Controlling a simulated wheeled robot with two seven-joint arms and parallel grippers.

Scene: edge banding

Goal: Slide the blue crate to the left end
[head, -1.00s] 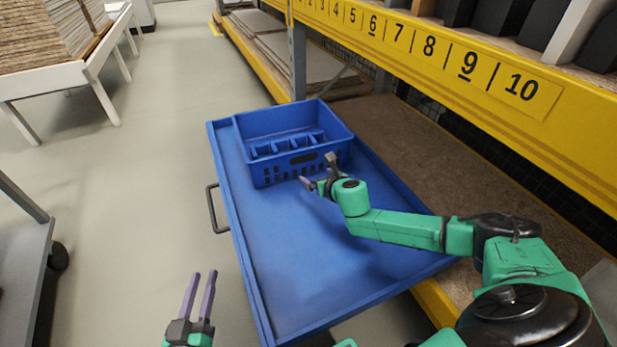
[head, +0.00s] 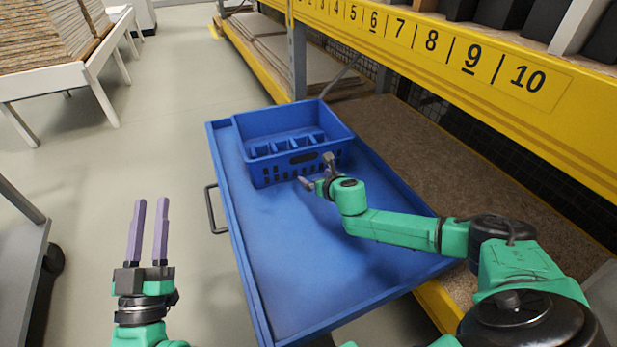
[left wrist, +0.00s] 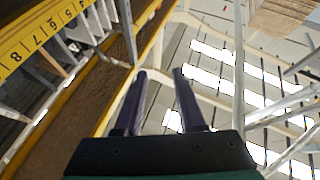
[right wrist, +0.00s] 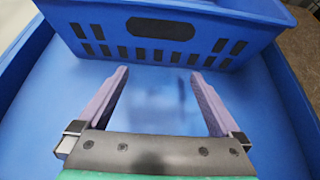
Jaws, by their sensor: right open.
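The blue crate (head: 293,141) stands upright at the far end of the blue tray (head: 290,270), with dividers inside it. Its slotted near wall with an oval handle hole shows in the right wrist view (right wrist: 160,32). My right gripper (head: 314,172) is open and empty just in front of that wall; in the right wrist view its fingers (right wrist: 157,78) point at the wall, and I cannot tell whether they touch it. My left gripper (head: 148,205) is open and empty above the floor, left of the tray. In the left wrist view its fingers (left wrist: 160,78) point upward, away from the crate.
A yellow rack beam (head: 480,80) with numbers runs along the right, above a brown shelf board (head: 420,150). A metal handle (head: 213,210) sticks out of the tray's left side. A white-framed table (head: 65,75) stands back left. The floor between is clear.

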